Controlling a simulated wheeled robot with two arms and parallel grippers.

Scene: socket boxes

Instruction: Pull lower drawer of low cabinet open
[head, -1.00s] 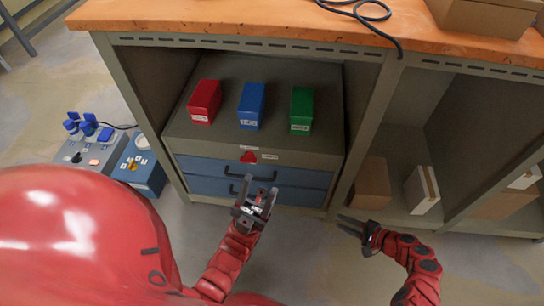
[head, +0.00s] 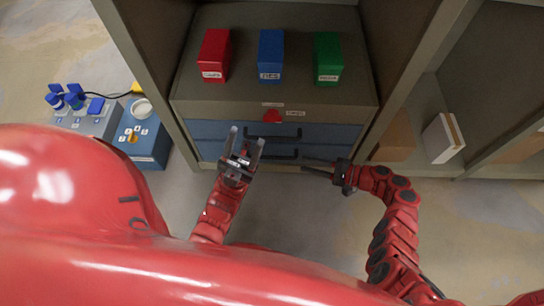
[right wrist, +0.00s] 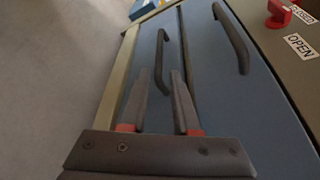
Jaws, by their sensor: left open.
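The low cabinet has two blue drawers, both flush with its front. The lower drawer (head: 335,146) has a dark bar handle (head: 285,154). In the right wrist view this handle (right wrist: 160,62) appears between the fingertips of my right gripper (right wrist: 160,74). That gripper is open; I cannot tell whether it touches the handle. In the head view, my right gripper (head: 304,164) points left, just right of the lower handle. My left gripper (head: 246,132) is open and empty, in front of the drawers' left part, and hides some of them.
The upper drawer (head: 340,131) has its own handle (right wrist: 232,38). A red knob (head: 272,116) sits above it, near small labels. Red (head: 215,52), blue (head: 271,52) and green boxes (head: 327,55) stand on top. Socket boxes (head: 142,136) are on the floor at left.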

